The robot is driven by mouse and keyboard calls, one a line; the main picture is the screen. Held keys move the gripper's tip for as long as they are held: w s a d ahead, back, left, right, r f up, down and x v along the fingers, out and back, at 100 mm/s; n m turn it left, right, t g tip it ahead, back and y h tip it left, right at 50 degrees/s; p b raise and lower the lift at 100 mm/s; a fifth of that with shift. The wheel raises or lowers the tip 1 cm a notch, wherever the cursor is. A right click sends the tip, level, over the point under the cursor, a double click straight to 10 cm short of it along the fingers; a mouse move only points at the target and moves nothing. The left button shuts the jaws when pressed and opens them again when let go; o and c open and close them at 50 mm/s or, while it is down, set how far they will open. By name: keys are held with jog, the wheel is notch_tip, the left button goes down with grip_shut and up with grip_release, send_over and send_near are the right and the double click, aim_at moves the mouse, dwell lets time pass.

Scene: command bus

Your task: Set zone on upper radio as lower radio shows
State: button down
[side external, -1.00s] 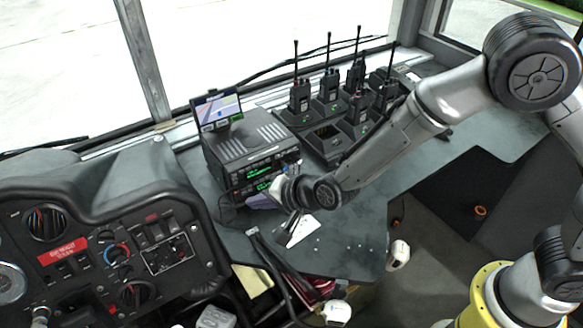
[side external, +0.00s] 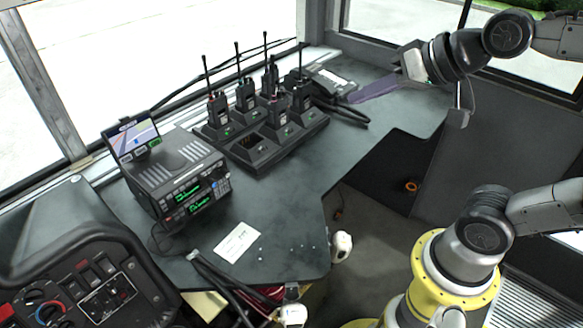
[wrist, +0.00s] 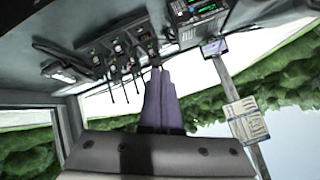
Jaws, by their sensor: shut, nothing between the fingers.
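Two radios are stacked in a dark unit on the left of the dashboard in the side view. The upper radio (side external: 187,193) and the lower radio (side external: 201,203) each have a lit green display, too small to read. Knobs and a keypad sit at their right end. My gripper (side external: 354,100) has long purple fingers, shut and empty, over the far right of the counter, well away from the radios. In the wrist view, which is upside down, my gripper (wrist: 156,72) is shut and the radio stack shows at the top right, partly cut off.
Several handheld radios with antennas stand in a charger (side external: 275,140) between the radio stack and my gripper. A small tablet screen (side external: 132,138) stands behind the stack. A white card (side external: 237,243) lies in front. The counter right of the charger is mostly clear.

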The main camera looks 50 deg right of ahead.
jog(key=s+d+f+n+g, duration=0.1)
jog(key=s+f+n+g, duration=0.3)
jog(key=s, duration=0.5)
notch_tip(320, 180, down, 3)
jog(key=shift+d+r+n+h, duration=0.1)
jog(key=shift+d+n+h, duration=0.3)
jog(key=shift+n, duration=0.1)
